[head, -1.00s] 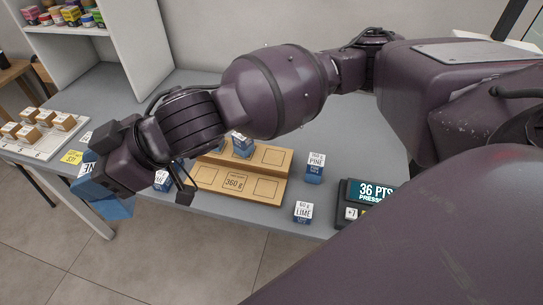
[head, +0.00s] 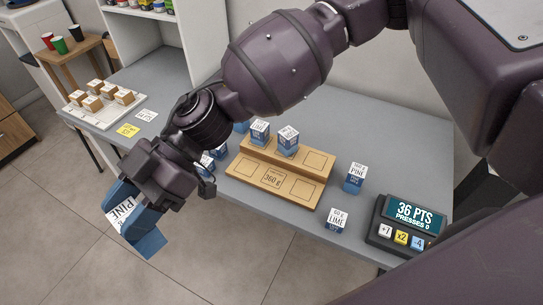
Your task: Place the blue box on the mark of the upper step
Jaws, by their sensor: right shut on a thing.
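My right gripper (head: 131,217) is shut on a blue box with a white top (head: 122,211) reading PINE, out past the counter's front edge, left of the stand. Its jaws hide much of the box. The two-step wooden stand (head: 272,176) is on the counter. Its upper step (head: 313,161) has a bare outlined mark at its right end. A blue-and-white box (head: 288,141) stands at the middle of that step, and another (head: 260,132) is at its left end. The lower step has outlined squares and a "360 g" plate. My left gripper is not in view.
A PINE box (head: 355,178) and a LIME box (head: 337,220) stand right of the stand. More boxes (head: 208,163) are partly hidden behind my right wrist. A points display (head: 413,225) is at right. A white tray (head: 75,107) of small boxes is at left.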

